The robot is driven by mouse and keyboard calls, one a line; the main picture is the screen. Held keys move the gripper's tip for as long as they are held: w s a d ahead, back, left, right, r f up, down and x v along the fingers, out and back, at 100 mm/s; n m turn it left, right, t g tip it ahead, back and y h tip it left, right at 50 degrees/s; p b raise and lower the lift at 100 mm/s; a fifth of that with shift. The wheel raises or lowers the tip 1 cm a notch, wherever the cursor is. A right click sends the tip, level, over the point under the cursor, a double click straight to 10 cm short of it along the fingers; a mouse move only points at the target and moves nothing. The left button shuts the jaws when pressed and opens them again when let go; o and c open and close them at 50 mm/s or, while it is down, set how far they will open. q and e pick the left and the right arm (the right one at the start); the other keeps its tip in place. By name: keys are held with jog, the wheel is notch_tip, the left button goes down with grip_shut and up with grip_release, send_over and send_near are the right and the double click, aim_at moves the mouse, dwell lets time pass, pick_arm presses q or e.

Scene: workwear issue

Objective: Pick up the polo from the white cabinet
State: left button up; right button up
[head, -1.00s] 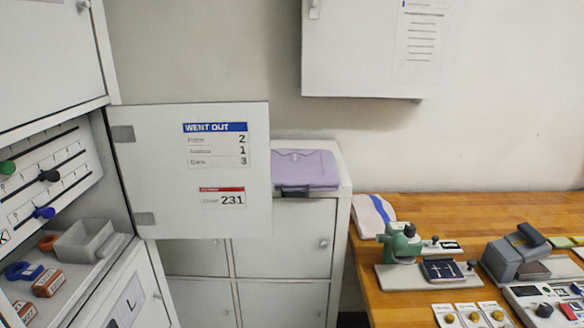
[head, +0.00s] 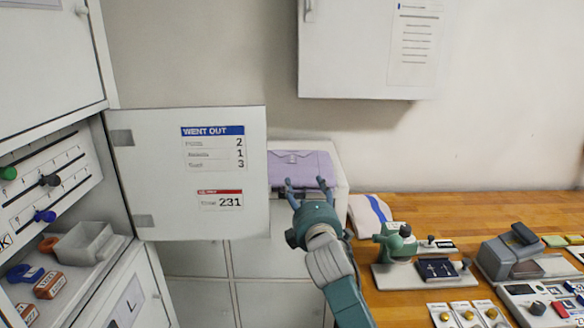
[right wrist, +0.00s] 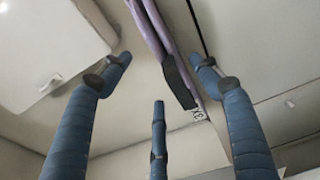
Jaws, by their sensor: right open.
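The polo (head: 302,166) is a folded lilac garment lying flat on top of the white cabinet (head: 338,200), near its front edge. It also shows edge-on in the right wrist view (right wrist: 158,32), with a dark strip (right wrist: 181,82) and a small printed tag by it. My right gripper (head: 308,184) is open at the front edge of the polo. In the right wrist view its blue fingers (right wrist: 165,62) are spread, with the polo's edge between their tips. I cannot tell whether they touch it. My left gripper is not in view.
An open white door (head: 190,175) with a "WENT OUT" label stands left of the polo. A wall cabinet (head: 368,50) hangs above. A wooden table (head: 460,212) to the right holds a green press (head: 397,243), a grey device (head: 510,255) and a folded cloth (head: 370,212).

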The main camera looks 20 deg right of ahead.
aim_at(301, 186)
jog(key=w, duration=0.1)
jog(key=w+p, duration=0.1)
jog(key=w, duration=0.3)
jog(key=shift+d+f+p, duration=0.25)
jog(key=shift+f+p, duration=0.05)
jog(key=shift+p, duration=0.05)
jog(key=shift+w+f, duration=0.1)
jog(key=shift+w, duration=0.25)
jog(key=shift+s, duration=0.1)
grip_shut()
